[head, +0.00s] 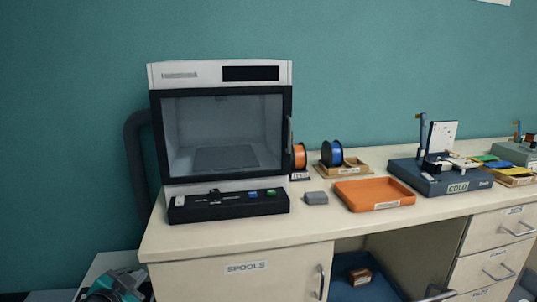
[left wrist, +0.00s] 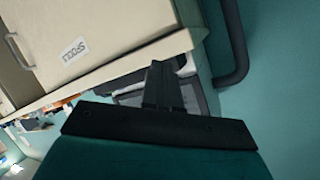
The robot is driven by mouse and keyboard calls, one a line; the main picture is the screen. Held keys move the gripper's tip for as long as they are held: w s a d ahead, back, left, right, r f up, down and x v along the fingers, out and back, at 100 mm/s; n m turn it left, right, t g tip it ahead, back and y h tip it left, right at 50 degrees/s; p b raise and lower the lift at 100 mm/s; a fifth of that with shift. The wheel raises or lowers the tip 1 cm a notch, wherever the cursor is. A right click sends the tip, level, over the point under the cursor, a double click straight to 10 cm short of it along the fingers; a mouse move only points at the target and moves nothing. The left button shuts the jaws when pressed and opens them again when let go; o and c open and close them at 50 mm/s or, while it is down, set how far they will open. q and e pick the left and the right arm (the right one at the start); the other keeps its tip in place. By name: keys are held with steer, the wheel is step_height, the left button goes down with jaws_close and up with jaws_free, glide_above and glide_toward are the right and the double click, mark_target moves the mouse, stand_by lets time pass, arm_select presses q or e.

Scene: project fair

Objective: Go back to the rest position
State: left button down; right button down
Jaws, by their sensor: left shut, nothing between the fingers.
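My left gripper (head: 134,277) is at the bottom left of the head view, low beside the left end of the workbench (head: 215,234). Its teal and black body shows there, partly cut off by the frame edge. In the left wrist view the black fingers (left wrist: 160,68) are together with nothing between them. Past their tips that view shows the bench edge and the cabinet door with the SPOOLS label (left wrist: 75,47), seen turned. My right gripper is not in view.
A 3D printer cabinet (head: 221,75) stands on the bench with a black panel in front. Orange tray (head: 362,206), blue spool (head: 332,153), grey block (head: 316,198) and a dark blue COLD station (head: 422,184) lie to the right. A dark hose (head: 137,165) runs down behind the bench's left end.

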arm_select(q)
steer(key=s+d+f+g, duration=0.1)
steer(key=s+f, duration=0.4)
steer(key=s, duration=0.4)
steer(key=s+d+f+g+h, duration=0.15)
steer(key=s+f, duration=0.25)
steer(key=s, duration=0.4)
steer(key=s+f+g, duration=0.1)
steer(key=s+f, duration=0.4)
steer(key=s, duration=0.4)
steer(key=d+n, duration=0.4)
steer(key=d, duration=0.6)
steer(key=shift+w+r+n, duration=0.2)
steer(key=shift+w+n, duration=0.05)
steer(key=shift+n, duration=0.15)
steer(key=shift+t, duration=0.25)
